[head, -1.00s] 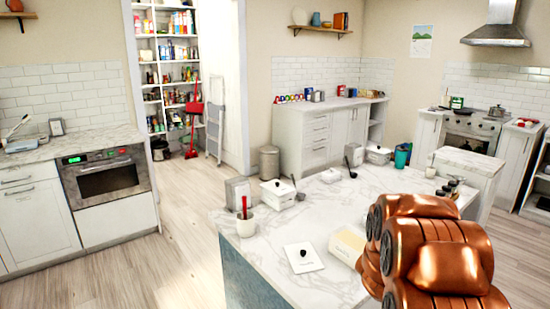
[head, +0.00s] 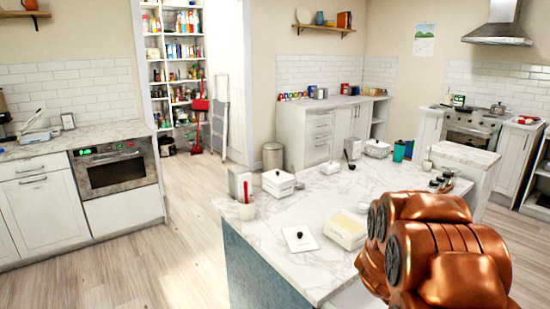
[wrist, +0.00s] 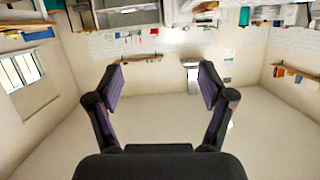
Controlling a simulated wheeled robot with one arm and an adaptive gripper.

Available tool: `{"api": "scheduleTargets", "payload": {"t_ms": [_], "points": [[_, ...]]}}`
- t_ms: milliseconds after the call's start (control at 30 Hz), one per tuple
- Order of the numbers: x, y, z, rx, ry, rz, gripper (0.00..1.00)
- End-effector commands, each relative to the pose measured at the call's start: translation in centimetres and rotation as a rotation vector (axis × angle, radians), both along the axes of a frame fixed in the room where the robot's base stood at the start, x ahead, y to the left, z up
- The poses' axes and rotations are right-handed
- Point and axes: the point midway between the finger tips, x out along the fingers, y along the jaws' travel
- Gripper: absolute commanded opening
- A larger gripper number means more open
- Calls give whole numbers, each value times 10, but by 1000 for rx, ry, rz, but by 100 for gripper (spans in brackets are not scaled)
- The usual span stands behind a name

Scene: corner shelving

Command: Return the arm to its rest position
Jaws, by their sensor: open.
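My gripper (wrist: 160,88) shows in the wrist view with its two dark fingers spread wide apart and nothing between them. The wrist view looks upside down across the room, with the counters and shelves along the top edge and bare wall behind the fingers. In the head view my copper-coloured arm is folded at the lower right, in front of the island's right side. The gripper itself is not visible in the head view.
The marble island (head: 285,236) holds a butter dish (head: 345,231), a white lid (head: 299,239), a white lidded box (head: 278,183) and a cup (head: 246,211). An oven (head: 115,170) stands at left. The wooden floor (head: 180,225) between them is clear.

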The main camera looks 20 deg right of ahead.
Motion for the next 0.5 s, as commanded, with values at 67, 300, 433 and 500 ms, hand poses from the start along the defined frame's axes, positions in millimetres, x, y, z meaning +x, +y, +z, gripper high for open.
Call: {"api": "scheduleTargets", "payload": {"t_ms": [67,300,433,500], "points": [[12,15,-10,39,-3,48,81],[49,87,-46,219,25,251,81],[63,151,-70,346,78,410,81],[65,186,-81,410,117,492,81]]}}
